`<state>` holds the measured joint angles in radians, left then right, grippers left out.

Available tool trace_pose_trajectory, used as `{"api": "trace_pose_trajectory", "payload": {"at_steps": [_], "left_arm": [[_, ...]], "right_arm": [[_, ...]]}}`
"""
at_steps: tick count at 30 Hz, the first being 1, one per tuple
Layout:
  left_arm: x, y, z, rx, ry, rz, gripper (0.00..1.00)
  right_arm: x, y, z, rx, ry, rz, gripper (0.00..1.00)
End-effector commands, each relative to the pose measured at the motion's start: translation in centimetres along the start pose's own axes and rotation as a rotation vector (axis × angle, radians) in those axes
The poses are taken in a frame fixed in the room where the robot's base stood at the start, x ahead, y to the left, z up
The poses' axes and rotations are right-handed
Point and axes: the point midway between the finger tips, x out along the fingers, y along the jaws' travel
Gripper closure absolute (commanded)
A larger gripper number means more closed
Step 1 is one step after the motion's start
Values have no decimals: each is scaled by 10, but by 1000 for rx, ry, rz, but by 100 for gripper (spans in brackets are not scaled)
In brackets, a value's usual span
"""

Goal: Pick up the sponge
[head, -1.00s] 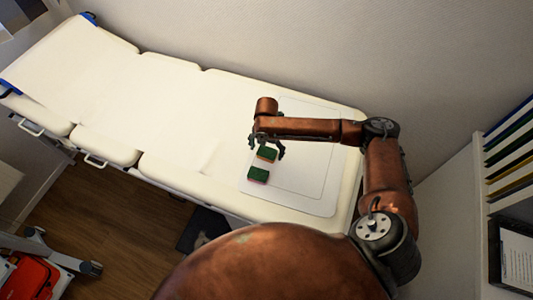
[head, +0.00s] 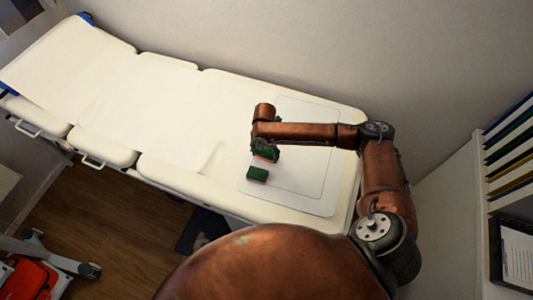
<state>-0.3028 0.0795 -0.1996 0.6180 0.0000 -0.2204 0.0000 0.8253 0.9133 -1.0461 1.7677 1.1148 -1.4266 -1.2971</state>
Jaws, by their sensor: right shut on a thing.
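Two green-topped sponges are on the pale board (head: 316,207) at the right end of the couch. The nearer sponge (head: 257,174) lies free on the board, dark green on top. The farther sponge (head: 265,158) is mostly hidden by my right gripper (head: 266,154), with a strip of its orange side showing. My right gripper is shut on this farther sponge, low over the board. Whether the sponge still touches the board cannot be told. My left gripper is not in the picture.
The padded white couch (head: 130,95) runs to the upper left along the wall and is clear there. A shelf with folders (head: 510,145) stands at the right.

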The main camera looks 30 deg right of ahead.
Motion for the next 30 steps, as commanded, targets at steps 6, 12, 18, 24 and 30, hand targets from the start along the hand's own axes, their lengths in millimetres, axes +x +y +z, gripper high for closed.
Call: {"api": "trace_pose_trajectory", "payload": {"at_steps": [6,12,18,24,30], "left_arm": [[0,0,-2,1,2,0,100],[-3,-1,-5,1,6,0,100],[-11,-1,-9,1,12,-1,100],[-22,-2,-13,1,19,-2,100],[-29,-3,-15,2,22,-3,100]], "right_arm": [[0,0,0,0,0,0,47],[-10,1,0,0,-1,2,47],[-40,3,-5,-2,1,4,47],[-86,13,-41,-5,-1,6,47],[-110,25,-88,-5,1,3,47]]}}
